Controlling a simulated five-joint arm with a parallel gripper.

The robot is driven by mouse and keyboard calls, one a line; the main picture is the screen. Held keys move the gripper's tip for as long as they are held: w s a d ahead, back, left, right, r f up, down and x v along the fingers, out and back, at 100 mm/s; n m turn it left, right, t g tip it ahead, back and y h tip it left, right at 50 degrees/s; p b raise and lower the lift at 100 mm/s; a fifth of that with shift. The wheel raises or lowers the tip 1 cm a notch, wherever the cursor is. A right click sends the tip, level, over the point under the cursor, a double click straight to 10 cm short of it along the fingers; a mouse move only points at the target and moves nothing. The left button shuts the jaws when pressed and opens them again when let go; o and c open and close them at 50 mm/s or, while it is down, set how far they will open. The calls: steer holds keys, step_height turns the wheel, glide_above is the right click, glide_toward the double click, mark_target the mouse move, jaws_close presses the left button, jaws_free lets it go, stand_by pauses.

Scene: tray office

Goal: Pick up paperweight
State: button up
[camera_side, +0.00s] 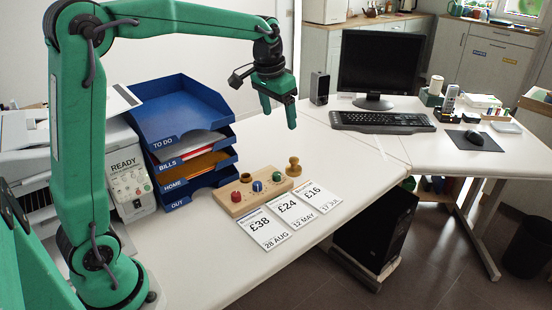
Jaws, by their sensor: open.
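A small brass-coloured knobbed object (293,167), which looks like the paperweight, stands upright on the white desk. It is just beyond the right end of a wooden block (262,199). My gripper (279,116) is open and points down. It hangs in the air above the desk, higher in the picture and a little left of the brass object, apart from it. Nothing shows between the fingers.
The block holds red, blue and green pieces. Three price cards (291,210) lie in front of it. A blue stacked letter tray (179,120) and a printer (128,180) stand left. A keyboard (382,122) and monitor (381,65) are at the back right.

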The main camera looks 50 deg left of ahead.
steer(key=w+a+f+g, duration=0.1)
steer(key=w+a+f, duration=0.3)
steer(key=w+f, duration=0.45)
steer(key=g, duration=0.2)
glide_above(294, 158)
steer(key=f, duration=0.9)
steer(key=shift+d+f, duration=0.2)
steer(key=shift+f, duration=0.05)
steer(key=shift+a+f, duration=0.15)
steer(key=shift+f, duration=0.2)
steer(key=shift+f, duration=1.3)
steer(key=shift+f, duration=0.1)
steer(key=shift+f, duration=2.5)
steer(key=shift+c, duration=0.4)
